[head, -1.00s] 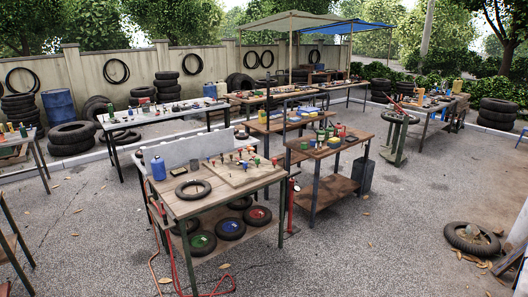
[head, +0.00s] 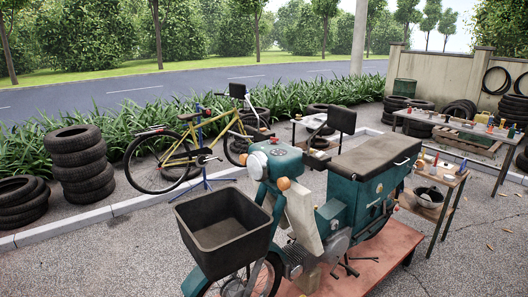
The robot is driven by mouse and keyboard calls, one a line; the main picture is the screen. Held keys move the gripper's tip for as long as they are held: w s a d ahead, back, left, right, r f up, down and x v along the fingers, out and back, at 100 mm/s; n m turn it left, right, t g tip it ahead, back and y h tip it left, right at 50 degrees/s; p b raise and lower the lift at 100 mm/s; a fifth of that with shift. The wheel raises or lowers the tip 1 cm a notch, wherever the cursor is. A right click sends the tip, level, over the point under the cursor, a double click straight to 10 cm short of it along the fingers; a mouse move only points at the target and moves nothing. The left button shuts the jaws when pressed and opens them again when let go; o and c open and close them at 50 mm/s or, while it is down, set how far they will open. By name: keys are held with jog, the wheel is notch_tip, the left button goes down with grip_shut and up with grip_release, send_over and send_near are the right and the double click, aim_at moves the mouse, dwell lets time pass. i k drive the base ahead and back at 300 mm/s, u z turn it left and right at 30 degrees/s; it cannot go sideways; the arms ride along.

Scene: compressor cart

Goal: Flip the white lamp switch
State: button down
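No white lamp switch can be made out in the head view. A teal scooter (head: 345,205) stands on a low red platform (head: 375,262) in the middle. It has a dark front basket (head: 222,235), orange turn lamps and a teal headlamp housing (head: 275,157). Any small switch on its handlebar is too small to tell. My gripper is not in view.
A yellow bicycle (head: 195,145) stands behind the scooter on the left. Stacked tyres (head: 80,160) are at the far left. A wooden shelf table (head: 436,190) is close to the scooter's right. Open gravel lies at the front left.

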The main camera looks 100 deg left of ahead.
aim_at(319, 154)
jog(key=u, duration=0.35)
jog(key=i, duration=1.15)
jog(key=u, duration=4.65)
jog(key=i, duration=1.7)
jog(key=z, duration=0.05)
